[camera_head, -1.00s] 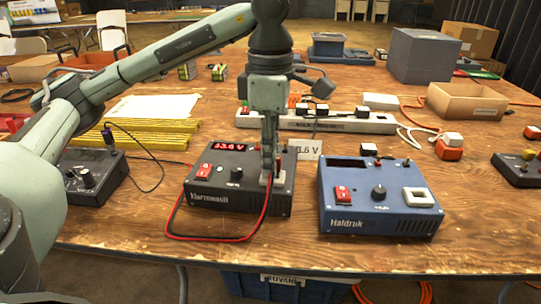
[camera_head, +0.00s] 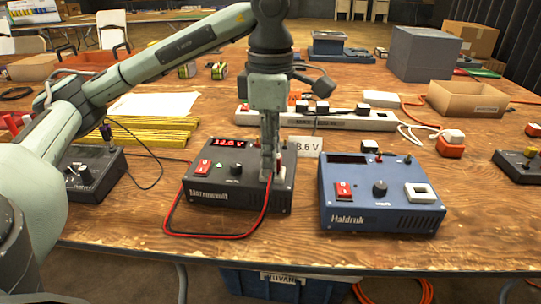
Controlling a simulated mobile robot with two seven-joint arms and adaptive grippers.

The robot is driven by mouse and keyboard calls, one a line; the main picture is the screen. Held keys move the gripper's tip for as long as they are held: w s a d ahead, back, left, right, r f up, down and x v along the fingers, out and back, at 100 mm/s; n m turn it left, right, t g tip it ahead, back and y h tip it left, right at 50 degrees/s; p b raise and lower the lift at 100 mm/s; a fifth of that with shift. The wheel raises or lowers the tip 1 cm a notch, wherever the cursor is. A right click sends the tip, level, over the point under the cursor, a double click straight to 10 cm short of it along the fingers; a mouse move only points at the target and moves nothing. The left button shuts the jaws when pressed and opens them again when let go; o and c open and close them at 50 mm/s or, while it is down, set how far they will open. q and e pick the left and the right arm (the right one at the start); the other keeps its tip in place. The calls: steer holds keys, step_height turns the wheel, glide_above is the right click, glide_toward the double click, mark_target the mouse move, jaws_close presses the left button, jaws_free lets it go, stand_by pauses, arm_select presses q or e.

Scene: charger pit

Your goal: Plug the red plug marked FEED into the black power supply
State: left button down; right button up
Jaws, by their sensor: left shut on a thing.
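The black power supply (camera_head: 215,197) stands at the front middle of the table, with a lit red display (camera_head: 230,143), a red switch and a knob. My left gripper (camera_head: 268,174) points straight down over the right part of its top face. It is shut on the plug, which is mostly hidden between the fingers. A red and black lead (camera_head: 205,236) runs from the gripper down the supply's front and round its left side. I cannot read the FEED mark or tell how far the plug sits in the socket. My right gripper is not in view.
A blue supply (camera_head: 375,220) with a white socket stands close on the right. A dark unit (camera_head: 92,180) is at the left. A voltage card (camera_head: 306,146) and a power strip (camera_head: 345,118) lie behind. The front table edge is near.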

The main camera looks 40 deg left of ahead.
arm_select(q)
steer(key=shift+f, duration=0.2)
stand_by(0.4)
steer(key=c, duration=1.3)
jaws_free()
steer(key=shift+c, duration=0.2)
steer(key=shift+o, duration=0.6)
steer(key=shift+o, duration=1)
